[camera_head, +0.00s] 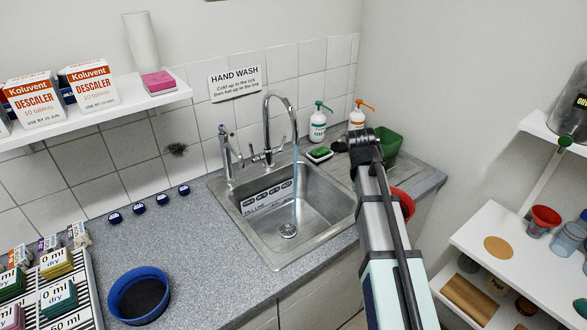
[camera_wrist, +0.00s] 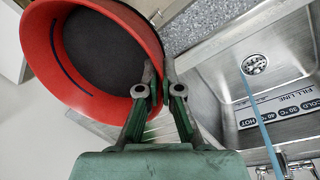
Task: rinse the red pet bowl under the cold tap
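The red pet bowl (camera_wrist: 40,50) has a dark grey inside with a dark blue line on its wall. My gripper (camera_wrist: 158,72) is shut on its rim, one finger inside and one outside. The bowl is beside the sink, not under the stream. In the head view only a red part of the bowl (camera_head: 405,202) shows right of my arm, which hides the rest and the gripper. The curved tap (camera_head: 268,110) runs a thin blue stream (camera_head: 295,185) into the sink (camera_head: 325,200). The stream also shows in the wrist view (camera_wrist: 262,120).
A blue bowl (camera_head: 138,296) stands on the counter at left. Behind the sink are a small spout (camera_head: 225,150), a green sponge (camera_head: 319,153), soap bottles (camera_head: 318,122) and a green tub (camera_head: 388,145). Shelves (camera_head: 530,265) stand at right. The counter left of the sink is mostly clear.

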